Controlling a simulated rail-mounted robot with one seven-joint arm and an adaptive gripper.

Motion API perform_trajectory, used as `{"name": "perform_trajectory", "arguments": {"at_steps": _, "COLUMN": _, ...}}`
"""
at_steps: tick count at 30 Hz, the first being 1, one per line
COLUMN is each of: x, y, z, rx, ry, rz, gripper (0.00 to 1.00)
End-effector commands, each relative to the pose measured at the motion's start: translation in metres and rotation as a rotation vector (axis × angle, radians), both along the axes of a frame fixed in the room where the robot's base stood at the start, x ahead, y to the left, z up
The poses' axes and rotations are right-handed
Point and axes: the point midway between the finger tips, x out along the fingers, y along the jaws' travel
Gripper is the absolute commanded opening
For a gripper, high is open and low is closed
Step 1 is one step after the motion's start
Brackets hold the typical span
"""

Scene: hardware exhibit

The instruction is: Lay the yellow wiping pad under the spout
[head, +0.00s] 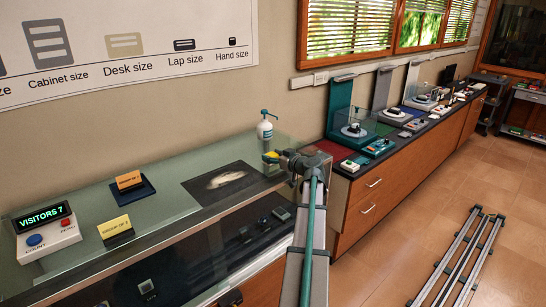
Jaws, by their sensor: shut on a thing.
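A white bottle (265,132) with a teal pump top and spout (268,113) stands upright at the far right end of the glass counter. My gripper (275,156) is beside the bottle's lower part, at the right, and shut on the yellow wiping pad (270,155). Only a small yellow part of the pad shows; the gripper hides the rest. The pad is close to the bottle, below the spout's height. I cannot tell whether it touches the counter or lies directly under the spout.
The glass counter (165,205) holds a dark picture panel (220,184), an orange card on a dark stand (130,182), a yellow card (116,228) and a visitor counter box (46,237). A wooden cabinet (390,195) with exhibits stands at the right.

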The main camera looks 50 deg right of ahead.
Motion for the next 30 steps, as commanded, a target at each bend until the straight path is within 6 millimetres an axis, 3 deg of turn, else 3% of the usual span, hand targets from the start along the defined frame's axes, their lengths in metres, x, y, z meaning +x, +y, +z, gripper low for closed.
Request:
{"name": "perform_trajectory", "arguments": {"at_steps": 8, "x": 0.0002, "y": 0.0001, "z": -0.0051, "rx": 0.000, "ry": 0.000, "rz": 0.001, "gripper": 0.33}}
{"name": "perform_trajectory", "arguments": {"at_steps": 9, "x": 0.0001, "y": 0.0001, "z": -0.0048, "rx": 0.000, "ry": 0.000, "rz": 0.001, "gripper": 0.61}}
{"name": "perform_trajectory", "arguments": {"at_steps": 14, "x": 0.0001, "y": 0.0001, "z": -0.0037, "rx": 0.000, "ry": 0.000, "rz": 0.001, "gripper": 0.84}}
{"name": "perform_trajectory", "arguments": {"at_steps": 30, "x": 0.0000, "y": 0.0000, "z": 0.0001, "rx": 0.003, "ry": -0.001, "rz": 0.001, "gripper": 0.84}}
